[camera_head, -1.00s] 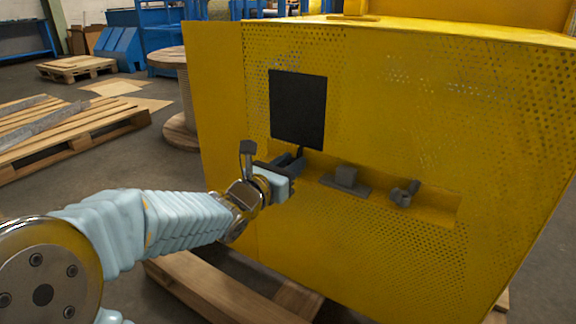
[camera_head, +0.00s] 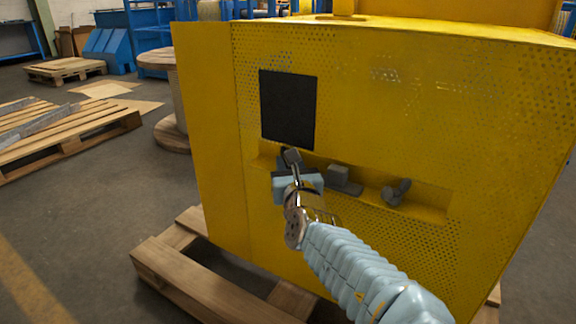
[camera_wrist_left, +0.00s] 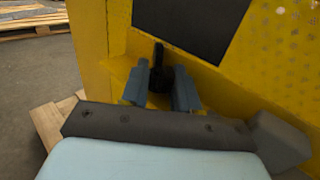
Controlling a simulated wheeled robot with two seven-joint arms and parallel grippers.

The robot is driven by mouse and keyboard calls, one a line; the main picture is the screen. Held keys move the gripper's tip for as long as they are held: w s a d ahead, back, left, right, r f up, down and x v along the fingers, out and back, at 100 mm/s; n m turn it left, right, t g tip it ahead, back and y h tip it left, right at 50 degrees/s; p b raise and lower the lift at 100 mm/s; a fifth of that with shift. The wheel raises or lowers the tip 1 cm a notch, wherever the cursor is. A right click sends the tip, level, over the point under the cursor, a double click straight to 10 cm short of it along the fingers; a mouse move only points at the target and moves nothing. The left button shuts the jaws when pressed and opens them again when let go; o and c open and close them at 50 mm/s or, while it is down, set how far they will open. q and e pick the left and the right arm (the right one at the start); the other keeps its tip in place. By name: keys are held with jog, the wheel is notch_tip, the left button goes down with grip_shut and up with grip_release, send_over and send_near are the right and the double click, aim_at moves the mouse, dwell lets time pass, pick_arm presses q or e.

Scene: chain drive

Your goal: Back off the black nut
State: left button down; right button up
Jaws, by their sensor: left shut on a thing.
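The black nut (camera_wrist_left: 157,78) is a small dark piece with an upright arm in the left wrist view, at the left part of the recess in the yellow housing. My left gripper (camera_wrist_left: 160,92) has its two blue-grey fingers on either side of it and is shut on it. In the head view, my left gripper (camera_head: 297,182) is just below the black panel, its arm coming up from the lower right. My right gripper is not in view.
The yellow housing (camera_head: 390,115) carries a black square panel (camera_head: 288,108). In its recess, a grey block (camera_head: 343,180) and a grey winged piece (camera_head: 396,193) sit to the right of my gripper. A wooden pallet (camera_head: 205,285) lies under the housing.

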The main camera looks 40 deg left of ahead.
pick_arm(q)
jog(key=shift+n+g+y, duration=0.4)
jog(key=c, duration=1.1)
grip_release()
jog(key=shift+r, duration=0.1)
